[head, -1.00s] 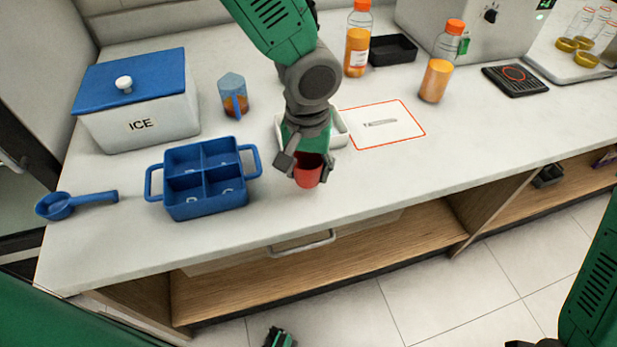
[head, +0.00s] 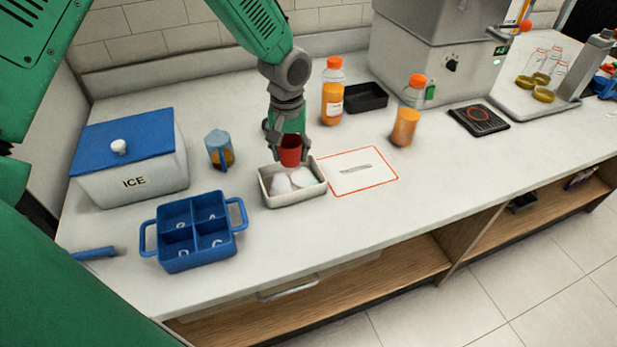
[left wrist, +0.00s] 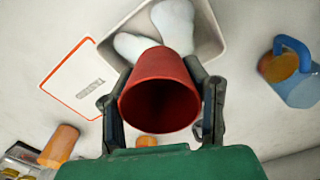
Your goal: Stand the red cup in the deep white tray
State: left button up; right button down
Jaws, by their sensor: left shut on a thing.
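My left gripper (head: 288,146) is shut on the red cup (head: 290,155), with a finger on either side. It holds the cup above the back part of the deep white tray (head: 293,198). In the left wrist view the cup (left wrist: 160,92) is between the fingers, its dark open mouth facing the camera. The tray's wall (left wrist: 208,42) shows beyond the cup in that view. Two pale white rounded things (head: 281,184) lie in the tray. My right gripper is out of view.
A blue four-part box (head: 193,236) and a white ICE box (head: 132,180) stand left of the tray. A blue-handled jug (head: 219,150) is behind left. A red-edged mat (head: 357,172) lies right of the tray. Orange bottles (head: 333,92) (head: 407,115) stand behind right.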

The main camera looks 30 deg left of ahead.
pick_arm(q)
send_over(292, 185)
notch_tip(292, 185, down, 4)
jog(key=shift+f, duration=0.2)
notch_tip(292, 185, down, 4)
jog(key=shift+s+r, duration=0.1)
jog(key=shift+r, duration=0.1)
jog(key=shift+f, duration=0.15)
jog(key=shift+c, duration=0.3)
jog(key=o, duration=0.9)
jog(key=shift+f, duration=0.1)
notch_tip(292, 185, up, 12)
jog(key=shift+r, duration=0.15)
